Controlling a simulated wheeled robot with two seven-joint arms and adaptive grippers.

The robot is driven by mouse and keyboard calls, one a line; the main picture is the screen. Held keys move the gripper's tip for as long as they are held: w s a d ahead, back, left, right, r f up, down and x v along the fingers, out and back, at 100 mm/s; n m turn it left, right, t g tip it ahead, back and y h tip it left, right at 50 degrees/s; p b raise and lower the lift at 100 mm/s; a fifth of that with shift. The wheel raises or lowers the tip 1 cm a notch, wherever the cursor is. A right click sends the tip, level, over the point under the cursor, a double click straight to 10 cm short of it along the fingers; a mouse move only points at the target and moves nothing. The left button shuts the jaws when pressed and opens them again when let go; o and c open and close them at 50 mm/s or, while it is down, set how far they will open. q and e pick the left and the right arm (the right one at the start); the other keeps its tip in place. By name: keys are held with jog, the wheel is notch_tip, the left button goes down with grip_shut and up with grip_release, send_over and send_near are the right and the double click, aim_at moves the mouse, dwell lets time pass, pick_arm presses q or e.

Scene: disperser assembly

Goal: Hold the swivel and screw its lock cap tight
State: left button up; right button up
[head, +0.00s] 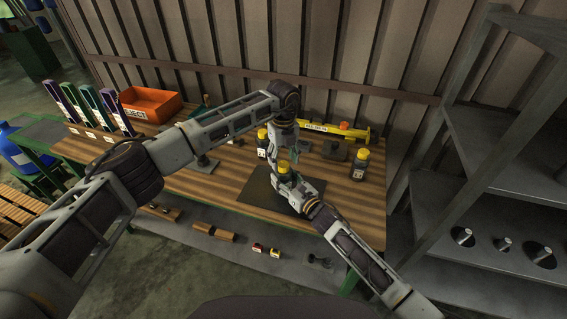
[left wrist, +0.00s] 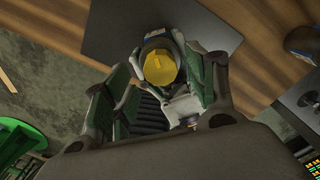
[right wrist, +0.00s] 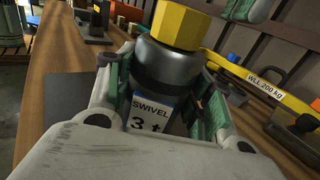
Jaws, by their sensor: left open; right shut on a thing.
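The swivel is a dark grey body with a white "SWIVEL 3 t" label (right wrist: 150,112) and a yellow faceted lock cap (right wrist: 179,25) on top. In the head view, the yellow cap (head: 283,167) shows over the dark mat. My right gripper (right wrist: 165,95) is shut around the swivel body, below the cap, and the swivel looks upright. My left gripper (left wrist: 155,80) is open above it. In the left wrist view, the cap (left wrist: 160,68) appears between the spread fingers, nearer the right one. I cannot tell whether a finger touches it.
A dark mat (head: 252,192) lies on the wooden bench. Other yellow-capped pieces stand behind it (head: 263,143) and to its right (head: 360,168). A yellow lifting bar (head: 335,130) lies at the back. An orange reject bin (head: 150,103) stands back left. A grey shelf (head: 480,200) is at right.

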pick_arm(q)
jog(key=shift+f, duration=1.1)
jog(key=c, duration=1)
